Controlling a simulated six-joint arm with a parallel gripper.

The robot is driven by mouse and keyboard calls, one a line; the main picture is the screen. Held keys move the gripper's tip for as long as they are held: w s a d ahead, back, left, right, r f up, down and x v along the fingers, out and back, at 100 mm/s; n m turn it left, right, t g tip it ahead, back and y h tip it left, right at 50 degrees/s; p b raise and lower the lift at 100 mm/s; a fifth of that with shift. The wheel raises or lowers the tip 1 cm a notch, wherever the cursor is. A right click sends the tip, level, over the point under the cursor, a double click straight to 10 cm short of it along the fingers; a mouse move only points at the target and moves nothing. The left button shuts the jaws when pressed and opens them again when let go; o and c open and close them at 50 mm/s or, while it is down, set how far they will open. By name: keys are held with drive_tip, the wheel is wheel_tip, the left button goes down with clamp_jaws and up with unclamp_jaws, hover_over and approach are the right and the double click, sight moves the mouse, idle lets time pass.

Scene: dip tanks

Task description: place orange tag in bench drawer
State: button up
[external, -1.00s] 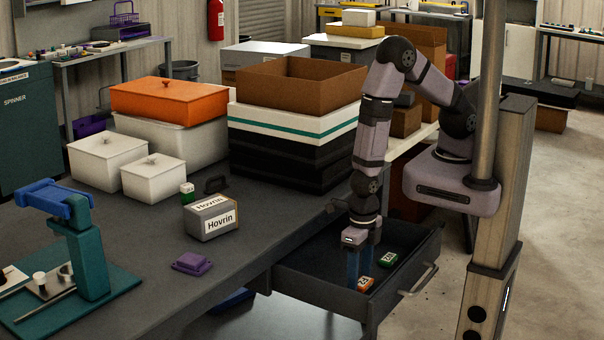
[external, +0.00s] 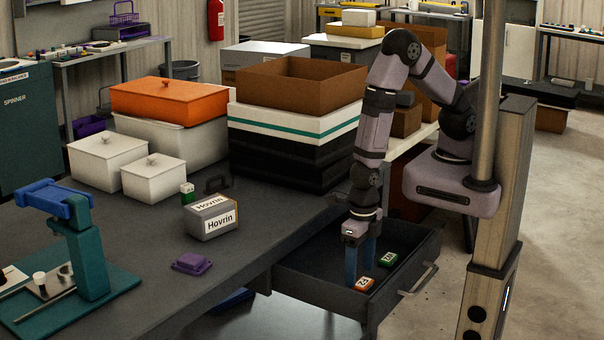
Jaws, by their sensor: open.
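The orange tag (external: 365,284) lies on the floor of the open bench drawer (external: 318,287), near the drawer's front right corner. It has a white label on top. A green tag (external: 387,260) with a white label lies behind it in the same drawer. My gripper (external: 360,270) points down into the drawer with its blue fingers just behind and beside the orange tag. The jaws are open. I cannot tell from this view whether a finger touches the tag.
On the bench to the left stand a grey Hovrin box (external: 211,218), a purple block (external: 192,263), a small green item (external: 187,194) and white lidded tanks (external: 153,178). A striped stack (external: 290,150) stands behind.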

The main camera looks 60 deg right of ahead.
sight(359, 281)
wheel_tip(359, 281, up, 10)
drive_tip(key=shift+b, duration=0.45)
drive_tip(key=w+d+r+m, duration=0.4)
drive_tip(key=w+d+m, duration=0.7)
drive_tip(key=m, duration=0.4)
drive_tip(key=s+d+r+m, duration=0.1)
drive_tip(key=d+r+m, duration=0.2)
drive_tip(key=d+m, duration=1.5)
drive_tip(key=m, duration=0.3)
drive_tip(key=shift+s, duration=0.2)
